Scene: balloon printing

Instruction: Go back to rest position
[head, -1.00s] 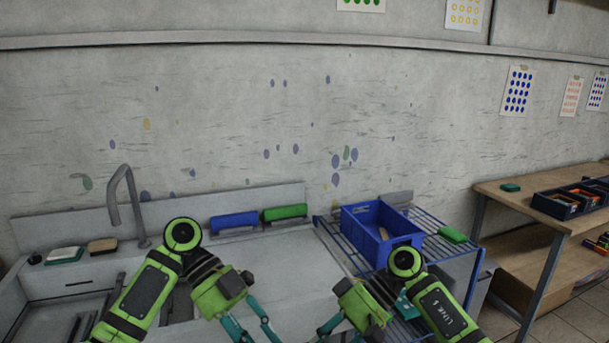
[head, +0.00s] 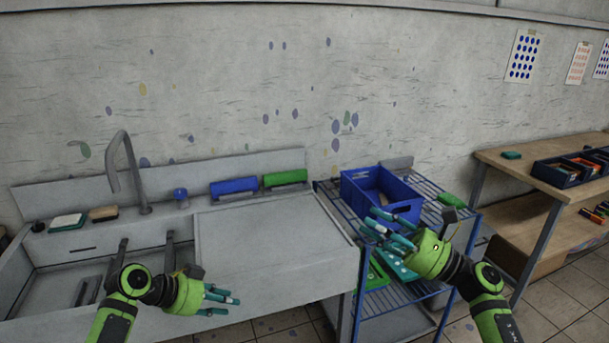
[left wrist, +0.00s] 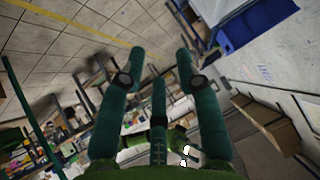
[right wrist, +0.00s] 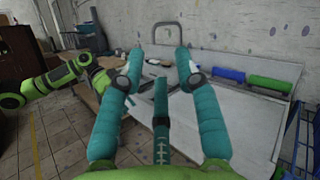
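My left gripper (head: 220,298) is at the lower left in the head view, in front of the sink counter. Its teal fingers stand apart in the left wrist view (left wrist: 162,62), with nothing between them. My right gripper (head: 385,232) is at the right in the head view, pointing left. It overlaps the front of the blue crate (head: 362,190) in that view; whether it touches the crate cannot be told. Its fingers are spread and empty in the right wrist view (right wrist: 160,68).
A blue-handled tool (head: 234,186) and a green-handled tool (head: 285,179) lie at the back of the counter (head: 275,245). The sink (head: 70,280) and tap (head: 128,170) are left. A blue wire rack (head: 345,212) holds the crate. A wooden table (head: 500,170) stands right.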

